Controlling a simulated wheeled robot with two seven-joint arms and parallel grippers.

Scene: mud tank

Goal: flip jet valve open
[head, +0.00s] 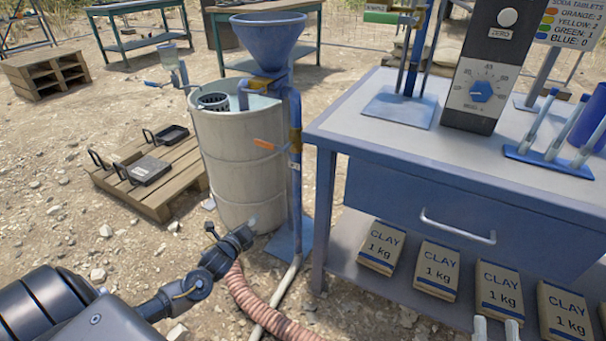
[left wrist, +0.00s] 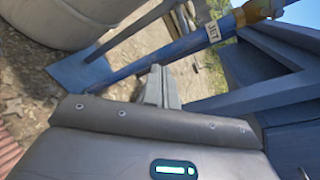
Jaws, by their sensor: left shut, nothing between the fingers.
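The jet valve has a brass body (head: 295,140) on a blue upright pipe, with an orange lever (head: 264,144) sticking out to the left, nearly level. A small JET label (head: 295,167) is just below it. In the left wrist view the brass body (left wrist: 258,9) is at the top edge and the JET label (left wrist: 213,32) beside it; the lever is not visible there. My left gripper (head: 252,223) is shut and empty, low in front of the barrel, below the lever and apart from it. Its closed fingers (left wrist: 160,87) also show in the left wrist view. My right gripper (head: 496,330) is open at the bottom edge.
A grey barrel (head: 235,165) stands left of the pipe, with a blue funnel (head: 275,42) above. A blue workbench (head: 350,125) stands close on the right, with clay packs (head: 440,268) on its lower shelf. A pinkish hose (head: 250,300) crosses the ground below my left gripper.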

